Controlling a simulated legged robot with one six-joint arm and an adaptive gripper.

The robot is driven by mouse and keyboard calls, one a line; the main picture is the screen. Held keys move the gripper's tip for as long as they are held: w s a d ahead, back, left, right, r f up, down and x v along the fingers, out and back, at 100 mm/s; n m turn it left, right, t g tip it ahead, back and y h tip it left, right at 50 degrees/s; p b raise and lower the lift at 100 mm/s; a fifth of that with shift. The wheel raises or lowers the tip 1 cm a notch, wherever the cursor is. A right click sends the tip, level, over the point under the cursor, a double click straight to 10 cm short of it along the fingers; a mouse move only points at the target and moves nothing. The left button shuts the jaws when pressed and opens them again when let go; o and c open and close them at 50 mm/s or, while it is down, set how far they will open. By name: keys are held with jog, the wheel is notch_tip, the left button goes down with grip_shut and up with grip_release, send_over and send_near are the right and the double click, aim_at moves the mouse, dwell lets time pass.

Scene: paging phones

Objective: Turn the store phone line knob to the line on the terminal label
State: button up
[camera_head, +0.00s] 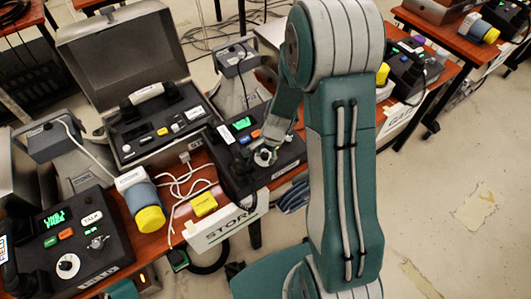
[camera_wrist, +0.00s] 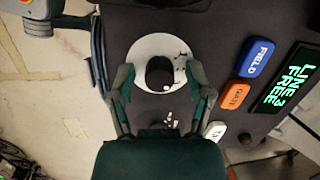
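The store phone (camera_head: 232,172) is a dark box with a green screen, above the white STORE sign (camera_head: 228,226) in the head view. In the wrist view its line knob (camera_wrist: 160,74) is dark, on a round white dial (camera_wrist: 150,45) with small marks. My gripper (camera_wrist: 160,76) is open, with one green finger on each side of the knob; whether either finger touches it I cannot tell. The phone's screen (camera_wrist: 288,82) reads "LINE 3 FREE". The head view also shows my gripper (camera_head: 270,148) over the phone, partly hidden by my arm. I cannot make out a terminal label's line.
A similar phone (camera_head: 98,262) stands at lower left. An open grey case (camera_head: 120,50) stands behind. White cables (camera_head: 185,185) lie on the table.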

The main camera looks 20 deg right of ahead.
jog(key=shift+r, duration=0.15)
notch_tip(320, 180, up, 11)
jog(key=d, duration=0.2)
jog(key=shift+s+r, duration=0.2)
jog(key=shift+s, duration=0.25)
jog(key=shift+r, duration=0.1)
jog(key=s+a+r+n+t+h, duration=0.2)
jog(key=s+a+r+n+t, duration=0.1)
jog(key=s+r+n, duration=1)
jog(key=s+r+t, duration=0.1)
jog(key=s+r, duration=0.3)
jog(key=r, duration=0.1)
jog(key=shift+s+t, duration=0.35)
jog(key=shift+t, duration=0.05)
